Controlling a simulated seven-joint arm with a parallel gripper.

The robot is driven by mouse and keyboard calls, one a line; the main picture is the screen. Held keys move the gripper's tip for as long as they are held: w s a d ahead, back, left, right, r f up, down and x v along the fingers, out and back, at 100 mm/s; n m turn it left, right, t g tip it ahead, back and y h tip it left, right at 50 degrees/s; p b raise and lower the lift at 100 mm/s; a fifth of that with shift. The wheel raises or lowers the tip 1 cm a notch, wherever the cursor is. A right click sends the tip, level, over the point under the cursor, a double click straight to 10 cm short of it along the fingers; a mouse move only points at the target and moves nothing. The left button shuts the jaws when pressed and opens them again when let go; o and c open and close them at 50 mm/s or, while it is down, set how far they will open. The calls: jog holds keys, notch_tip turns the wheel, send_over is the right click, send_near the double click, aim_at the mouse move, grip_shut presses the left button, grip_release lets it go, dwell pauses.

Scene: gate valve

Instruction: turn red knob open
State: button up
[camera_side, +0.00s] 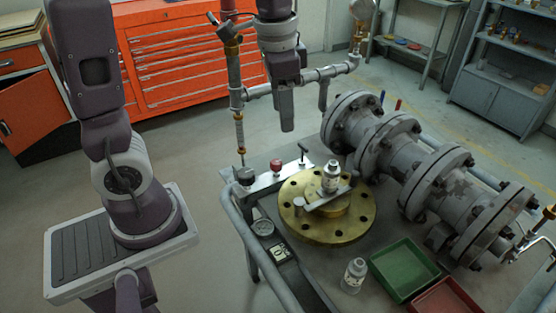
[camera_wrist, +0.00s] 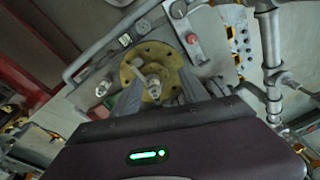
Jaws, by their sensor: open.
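The red knob (camera_side: 277,166) stands on a pale metal block (camera_side: 262,182) at the bench's back left edge, between a dark grey knob (camera_side: 245,175) and a small black T-handle (camera_side: 303,149). In the wrist view the red knob (camera_wrist: 191,38) shows above and right of the brass flange. My gripper (camera_side: 287,127) points down from above, apart from the knob and higher than it. In the wrist view its two grey fingers (camera_wrist: 160,88) are spread with nothing held between them; the brass flange shows beyond them.
A round brass flange (camera_side: 352,224) with a fitting on top lies right of the knob. Large bolted pipe flanges (camera_side: 405,165) fill the right. Green (camera_side: 402,268) and red (camera_side: 447,300) trays sit in front.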

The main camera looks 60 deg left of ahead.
aim_at(277, 162)
jog(key=w+a+f+m+g+y, duration=0.1)
jog(key=w+a+f, duration=0.1)
jog(key=f, duration=0.6)
jog(key=w+a+f+m+g+y, duration=0.1)
jog(key=w+a+f+m+g, duration=0.1)
jog(key=a+f, duration=0.3)
jog(key=w+a+f+m+g, duration=0.1)
jog(key=a+f, duration=0.3)
jog(key=f, duration=0.7)
jog(key=shift+w+a+f+m+g+y, duration=0.1)
jog(key=shift+w+a+m+g+y, duration=0.15)
jog(key=shift+w+m+y, duration=0.2)
grip_shut()
